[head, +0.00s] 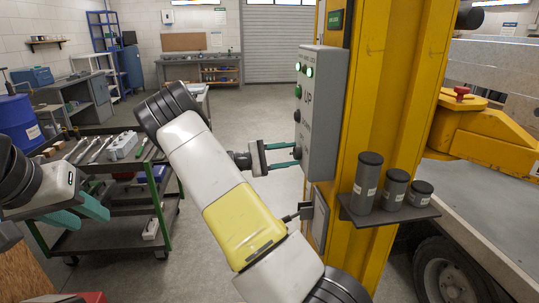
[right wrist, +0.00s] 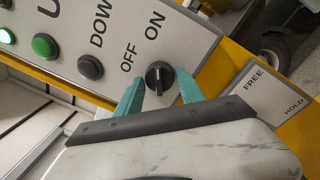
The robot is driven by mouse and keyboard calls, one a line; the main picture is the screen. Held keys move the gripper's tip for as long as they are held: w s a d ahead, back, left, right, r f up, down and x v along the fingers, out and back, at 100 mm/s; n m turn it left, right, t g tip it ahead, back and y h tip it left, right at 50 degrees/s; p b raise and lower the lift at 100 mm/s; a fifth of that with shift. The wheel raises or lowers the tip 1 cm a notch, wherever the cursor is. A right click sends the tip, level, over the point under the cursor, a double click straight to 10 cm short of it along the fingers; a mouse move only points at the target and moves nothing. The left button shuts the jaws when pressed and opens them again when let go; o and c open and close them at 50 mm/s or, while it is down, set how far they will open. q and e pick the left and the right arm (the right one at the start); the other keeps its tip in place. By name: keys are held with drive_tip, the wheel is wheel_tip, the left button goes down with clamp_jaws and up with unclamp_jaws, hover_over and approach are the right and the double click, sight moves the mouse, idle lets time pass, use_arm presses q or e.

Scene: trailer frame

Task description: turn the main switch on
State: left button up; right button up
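The main switch is a black rotary knob (right wrist: 160,77) on the grey control box (head: 328,90), between the printed words OFF and ON and the gripper in the right wrist view. I cannot tell surely which word its pale mark points to. My right gripper (head: 297,154) faces the lower part of the box; it is open, with one teal finger on each side of the knob in the right wrist view (right wrist: 160,92). Contact with the knob is not clear. My left gripper (head: 96,220) is open and empty at the lower left, away from the box.
Green lights and buttons (right wrist: 44,46) sit on the box above the switch. A FREE/HOLD plate (right wrist: 262,100) with a black lever (head: 299,214) is just below. A shelf (head: 390,213) with dark cylinders juts from the yellow post (head: 390,100). A tool cart (head: 165,190) stands left.

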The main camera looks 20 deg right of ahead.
drive_tip(key=shift+o, duration=1.1)
drive_tip(key=v, duration=0.7)
drive_tip(key=shift+a, duration=0.35)
drive_tip(key=shift+w, duration=0.15)
